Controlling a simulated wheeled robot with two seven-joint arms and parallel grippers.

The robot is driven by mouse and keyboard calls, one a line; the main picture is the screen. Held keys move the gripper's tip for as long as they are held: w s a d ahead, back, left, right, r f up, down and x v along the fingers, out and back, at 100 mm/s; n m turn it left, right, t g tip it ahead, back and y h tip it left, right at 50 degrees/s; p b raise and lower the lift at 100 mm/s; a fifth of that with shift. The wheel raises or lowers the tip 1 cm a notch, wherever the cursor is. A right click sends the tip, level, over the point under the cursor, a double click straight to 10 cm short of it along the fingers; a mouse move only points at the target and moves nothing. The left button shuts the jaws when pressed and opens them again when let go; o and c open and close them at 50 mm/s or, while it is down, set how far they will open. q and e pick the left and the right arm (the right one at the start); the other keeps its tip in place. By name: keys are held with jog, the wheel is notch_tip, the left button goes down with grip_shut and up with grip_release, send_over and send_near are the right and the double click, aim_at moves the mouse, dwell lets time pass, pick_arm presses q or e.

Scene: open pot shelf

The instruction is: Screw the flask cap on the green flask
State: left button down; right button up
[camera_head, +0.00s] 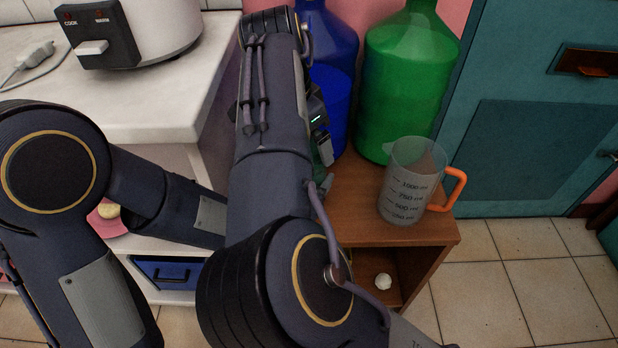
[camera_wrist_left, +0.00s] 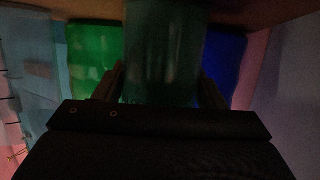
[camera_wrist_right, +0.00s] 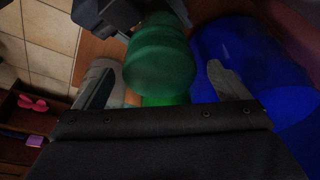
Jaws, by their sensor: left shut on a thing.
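The translucent green flask (camera_wrist_left: 165,45) is between the fingers of my left gripper (camera_wrist_left: 162,75), which is shut on it. In the right wrist view the flask (camera_wrist_right: 163,20) runs away toward the top, with my left gripper beside it. A wider, rounded green end (camera_wrist_right: 160,65) faces that camera and looks like the flask cap on the flask; how tightly it sits cannot be told. My right gripper (camera_wrist_right: 160,78) has its fingers apart, one on each side of this end, with gaps. In the head view my right arm hides nearly all of this; a sliver of green (camera_head: 324,152) shows.
A large blue bottle (camera_head: 334,60) and a large green bottle (camera_head: 405,80) stand at the back of the wooden shelf (camera_head: 350,215). A clear measuring jug (camera_head: 405,180) with an orange handle stands near its right edge. A white counter (camera_head: 130,100) with a cooker (camera_head: 165,30) is left.

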jog(key=shift+r, duration=0.1)
jog(key=v, duration=1.1)
jog(key=shift+r, duration=0.4)
jog(key=shift+s+a, duration=0.1)
pick_arm(q)
jog(key=shift+c, duration=1.1)
grip_release()
jog(key=p+v, duration=0.2)
jog(key=v, duration=0.5)
jog(key=shift+s+a+r, duration=0.1)
jog(key=shift+s+r, duration=0.05)
jog(key=shift+s, duration=0.25)
pick_arm(e)
jog(key=shift+r, duration=0.95)
pick_arm(q)
jog(key=shift+s, duration=0.1)
pick_arm(e)
jog(key=shift+s, duration=0.1)
